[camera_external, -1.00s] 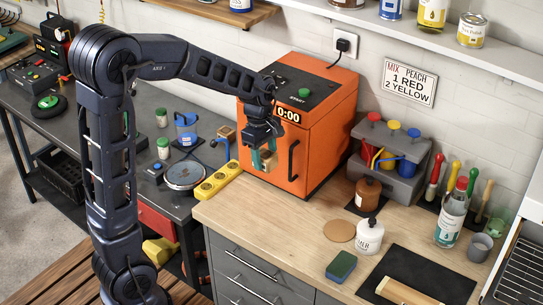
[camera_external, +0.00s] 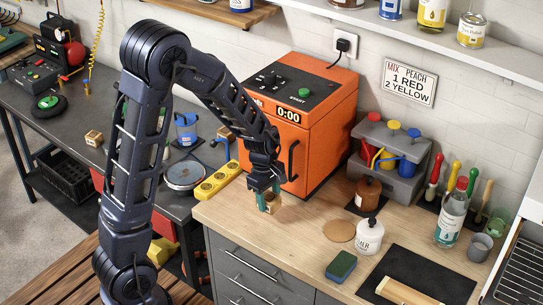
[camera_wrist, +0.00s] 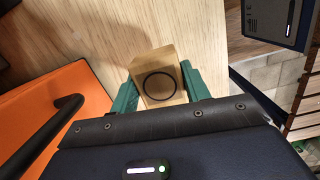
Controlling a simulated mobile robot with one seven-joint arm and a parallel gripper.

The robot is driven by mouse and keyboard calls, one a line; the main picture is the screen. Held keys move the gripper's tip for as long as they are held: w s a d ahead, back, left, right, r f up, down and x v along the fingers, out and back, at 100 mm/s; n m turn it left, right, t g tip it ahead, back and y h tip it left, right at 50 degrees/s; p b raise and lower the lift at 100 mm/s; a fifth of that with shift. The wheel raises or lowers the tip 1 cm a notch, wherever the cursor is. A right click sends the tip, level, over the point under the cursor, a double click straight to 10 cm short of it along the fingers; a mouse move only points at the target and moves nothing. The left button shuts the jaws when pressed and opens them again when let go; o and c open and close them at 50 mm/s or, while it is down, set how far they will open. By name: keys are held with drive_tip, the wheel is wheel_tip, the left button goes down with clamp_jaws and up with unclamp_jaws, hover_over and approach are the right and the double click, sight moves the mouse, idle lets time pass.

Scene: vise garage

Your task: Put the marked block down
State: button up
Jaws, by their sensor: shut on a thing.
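The marked block, a small wooden block with a black ring on one face, shows in the wrist view (camera_wrist: 159,84) between the green finger pads. My gripper (camera_wrist: 158,92) is shut on it. In the external view my gripper (camera_external: 268,200) holds the block (camera_external: 272,207) low at the left part of the wooden countertop (camera_external: 235,213), in front of the orange machine (camera_external: 308,140). I cannot tell whether the block's underside touches the wood.
A second wooden block (camera_external: 93,138) sits on the dark bench at left. A yellow strip (camera_external: 215,182) lies beside the counter. A brown canister (camera_external: 367,193), a white bottle (camera_external: 369,236), a cork disc (camera_external: 339,231) and a sponge (camera_external: 341,266) stand to the right. The wood around the gripper is clear.

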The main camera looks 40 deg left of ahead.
sight(269, 220)
drive_tip(key=shift+f, duration=2.45)
drive_tip(key=shift+f, duration=0.1)
drive_tip(key=o, duration=1)
